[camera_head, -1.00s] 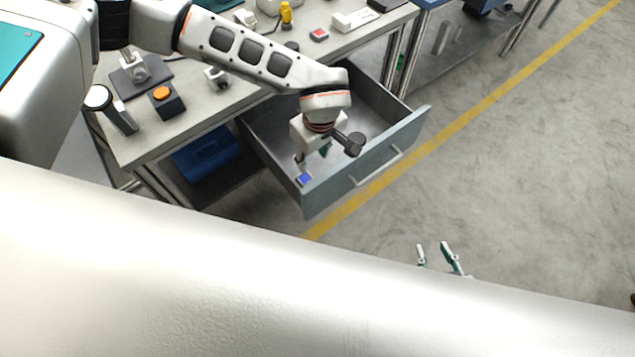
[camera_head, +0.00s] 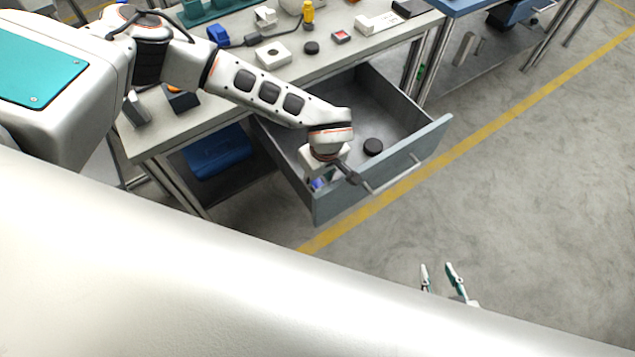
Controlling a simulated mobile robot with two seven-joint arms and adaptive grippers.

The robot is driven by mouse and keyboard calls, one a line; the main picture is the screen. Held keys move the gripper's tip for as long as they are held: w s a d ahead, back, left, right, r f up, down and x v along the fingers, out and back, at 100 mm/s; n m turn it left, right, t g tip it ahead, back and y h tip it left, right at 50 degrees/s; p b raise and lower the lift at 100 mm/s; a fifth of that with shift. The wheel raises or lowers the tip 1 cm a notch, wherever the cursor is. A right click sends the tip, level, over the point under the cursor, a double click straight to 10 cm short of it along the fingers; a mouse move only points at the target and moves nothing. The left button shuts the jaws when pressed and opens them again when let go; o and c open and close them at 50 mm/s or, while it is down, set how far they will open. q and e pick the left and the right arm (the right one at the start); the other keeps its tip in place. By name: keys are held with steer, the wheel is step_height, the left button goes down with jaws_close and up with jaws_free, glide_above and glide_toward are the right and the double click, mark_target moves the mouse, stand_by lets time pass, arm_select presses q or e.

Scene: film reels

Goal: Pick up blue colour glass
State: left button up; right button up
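A small blue piece (camera_head: 317,184), apparently the blue glass, is in the front left corner of the open grey drawer (camera_head: 385,183). My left gripper (camera_head: 322,181) reaches down into the drawer right at it. The gripper's wrist hides most of its fingers and part of the blue piece, so I cannot tell whether they grip it. My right gripper (camera_head: 443,282) is open and empty, over the floor at the lower right, outside the drawer.
The workbench (camera_head: 222,112) above holds a white block (camera_head: 273,54), a yellow item (camera_head: 307,14) and other small parts. A blue bin (camera_head: 215,155) is underneath. The floor at right is clear.

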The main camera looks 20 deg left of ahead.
arm_select(q)
steer(key=shift+f, duration=0.25)
steer(key=c, duration=0.8)
steer(key=shift+o, duration=0.2)
steer(key=shift+r, duration=0.15)
